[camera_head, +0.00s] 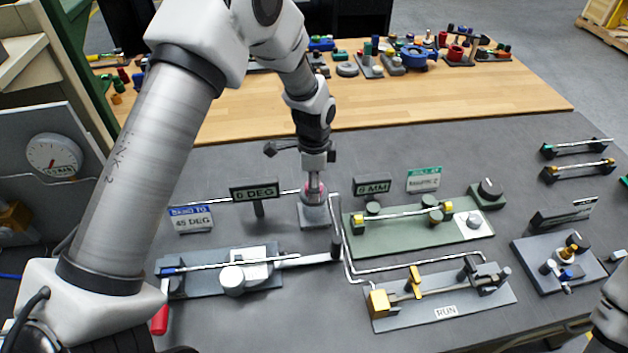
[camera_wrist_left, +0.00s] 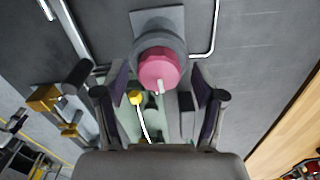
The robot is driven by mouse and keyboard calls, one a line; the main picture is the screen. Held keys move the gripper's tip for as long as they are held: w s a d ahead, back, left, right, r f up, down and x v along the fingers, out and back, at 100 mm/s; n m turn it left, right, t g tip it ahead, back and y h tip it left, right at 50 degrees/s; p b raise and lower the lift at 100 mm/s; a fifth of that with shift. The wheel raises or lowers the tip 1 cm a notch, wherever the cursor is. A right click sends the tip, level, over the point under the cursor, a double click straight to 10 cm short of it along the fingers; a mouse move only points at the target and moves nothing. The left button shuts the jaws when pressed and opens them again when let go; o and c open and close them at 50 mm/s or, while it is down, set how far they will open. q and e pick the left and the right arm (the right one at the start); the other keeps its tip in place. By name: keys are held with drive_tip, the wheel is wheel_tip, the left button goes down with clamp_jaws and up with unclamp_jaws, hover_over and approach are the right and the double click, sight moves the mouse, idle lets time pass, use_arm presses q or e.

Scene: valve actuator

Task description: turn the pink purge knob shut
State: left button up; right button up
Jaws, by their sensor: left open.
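The pink purge knob (camera_head: 314,191) sits on a grey block-shaped base (camera_head: 313,214) at the middle of the bench. In the left wrist view the knob (camera_wrist_left: 160,68) is round with a small white pointer, on a grey collar and square plate. My left gripper (camera_head: 315,175) points down just above the knob and partly hides it. In the left wrist view its two fingers (camera_wrist_left: 160,80) are apart, one to each side of the knob, with gaps visible. I cannot tell whether the fingers are down at the knob's height. My right gripper is not in view.
Signs reading 0 DEG (camera_head: 255,191) and 6 MM (camera_head: 373,187) stand either side of the knob. A bent metal pipe (camera_head: 345,250) runs close to its right. A green valve plate (camera_head: 410,232) and a RUN plate (camera_head: 440,300) lie to the right. A lever fixture (camera_head: 225,270) lies front left.

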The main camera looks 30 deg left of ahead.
use_arm(q)
drive_tip(key=shift+s, duration=0.1)
drive_tip(key=c, duration=1.1)
drive_tip(key=shift+c, duration=0.2)
drive_tip(key=n, duration=0.3)
drive_tip(key=shift+s+n+p, duration=0.1)
drive_tip(key=shift+n+p, duration=0.25)
drive_tip(key=shift+n, duration=0.05)
drive_tip(key=n, duration=0.4)
drive_tip(key=shift+n, duration=0.3)
drive_tip(key=n+p, duration=0.1)
drive_tip(key=n, duration=0.3)
drive_tip(key=shift+f, duration=0.1)
drive_tip(key=shift+n, duration=2.2)
